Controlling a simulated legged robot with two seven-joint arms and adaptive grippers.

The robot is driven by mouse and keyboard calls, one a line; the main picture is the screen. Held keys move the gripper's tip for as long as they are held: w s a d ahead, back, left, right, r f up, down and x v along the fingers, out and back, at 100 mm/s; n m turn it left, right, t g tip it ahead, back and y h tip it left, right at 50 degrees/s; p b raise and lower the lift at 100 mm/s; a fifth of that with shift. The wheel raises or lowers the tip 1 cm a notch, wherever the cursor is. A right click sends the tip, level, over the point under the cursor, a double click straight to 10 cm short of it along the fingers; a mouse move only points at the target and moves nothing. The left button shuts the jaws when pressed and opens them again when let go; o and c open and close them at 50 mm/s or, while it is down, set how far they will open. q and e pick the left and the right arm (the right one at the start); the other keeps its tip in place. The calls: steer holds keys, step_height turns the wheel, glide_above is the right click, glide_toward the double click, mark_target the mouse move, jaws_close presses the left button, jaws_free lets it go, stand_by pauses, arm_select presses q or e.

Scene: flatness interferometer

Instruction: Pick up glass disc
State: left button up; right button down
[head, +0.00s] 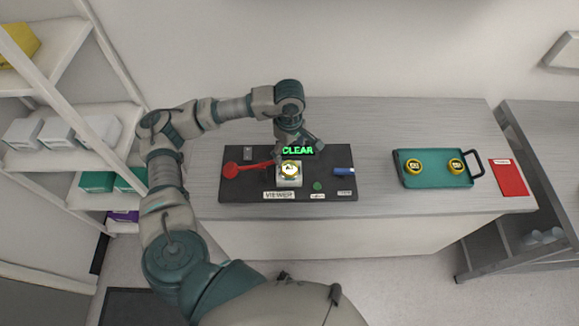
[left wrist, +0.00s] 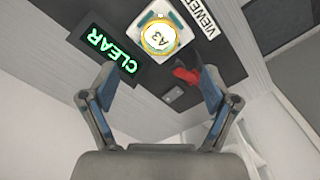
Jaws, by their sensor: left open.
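A glass disc with a yellow rim and the label A3 (left wrist: 159,37) sits on a white block in the left wrist view. In the head view this disc (head: 290,170) is on the block of the black viewer board (head: 335,190). Two more yellow-rimmed discs, one on the left (head: 413,167) and one on the right (head: 456,165), lie on the teal tray (head: 433,180). My left gripper (head: 296,146) is over the back of the board, near the A3 disc. In the left wrist view its fingers (left wrist: 160,78) are spread and empty, with the disc beyond them. My right gripper is not in view.
A lit green CLEAR sign (head: 298,150) stands behind the disc. A red lever (head: 245,168) lies left of it and a blue piece (head: 343,172) to the right. A red card (head: 509,178) lies right of the tray. Shelves (head: 70,130) stand at the left.

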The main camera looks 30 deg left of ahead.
mark_target(289, 167)
arm_select(q)
steer(key=f, duration=0.3)
steer(key=shift+w+f, duration=0.1)
steer(key=shift+w, duration=0.15)
steer(key=shift+f, duration=0.6)
steer(key=f+p, duration=0.1)
steer(key=f, duration=0.3)
steer(key=shift+s+a+f+p, duration=0.1)
steer(key=shift+s+f+p, duration=0.1)
steer(key=shift+p, duration=0.15)
steer(key=shift+f, duration=0.25)
steer(key=c, duration=1.3)
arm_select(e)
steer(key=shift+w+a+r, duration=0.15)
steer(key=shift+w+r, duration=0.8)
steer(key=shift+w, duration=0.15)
arm_select(q)
steer(key=shift+r, duration=0.1)
